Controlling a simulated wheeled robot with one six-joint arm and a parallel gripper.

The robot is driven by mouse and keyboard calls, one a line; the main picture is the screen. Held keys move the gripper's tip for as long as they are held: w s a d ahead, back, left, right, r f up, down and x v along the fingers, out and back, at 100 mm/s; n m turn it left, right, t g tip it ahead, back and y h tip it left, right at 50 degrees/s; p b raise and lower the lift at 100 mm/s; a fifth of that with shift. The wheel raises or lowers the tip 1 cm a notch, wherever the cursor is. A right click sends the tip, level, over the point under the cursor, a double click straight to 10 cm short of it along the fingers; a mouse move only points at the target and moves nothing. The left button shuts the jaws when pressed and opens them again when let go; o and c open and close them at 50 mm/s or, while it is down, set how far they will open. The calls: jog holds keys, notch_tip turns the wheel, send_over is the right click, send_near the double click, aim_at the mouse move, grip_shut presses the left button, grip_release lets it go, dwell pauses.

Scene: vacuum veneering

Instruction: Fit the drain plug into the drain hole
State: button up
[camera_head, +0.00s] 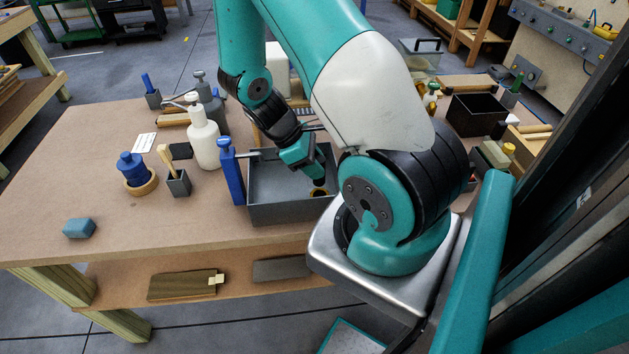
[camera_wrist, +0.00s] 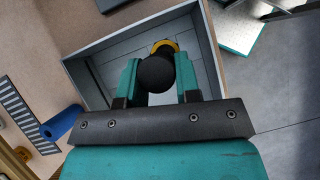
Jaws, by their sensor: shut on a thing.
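My gripper (camera_head: 316,176) reaches down into a grey open basin (camera_head: 262,208) on the workbench. In the wrist view its two teal fingers (camera_wrist: 157,74) are shut on the drain plug (camera_wrist: 155,76), which shows as a dark round knob. A yellow brass ring (camera_wrist: 165,46) at the drain hole shows just beyond the plug, and it is partly hidden by it. In the head view the ring (camera_head: 321,192) lies on the basin floor right under the fingertips. I cannot tell whether the plug touches the ring; the hole's opening is hidden.
The basin walls stand close around my gripper.

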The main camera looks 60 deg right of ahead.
aim_at(315, 184)
jog(key=shift+f+p, duration=0.4)
jog(key=shift+f, duration=2.75)
jog(key=shift+s, duration=0.1)
jog(key=shift+f, duration=0.2)
jog(key=o, duration=1)
jog(key=shift+r, duration=0.1)
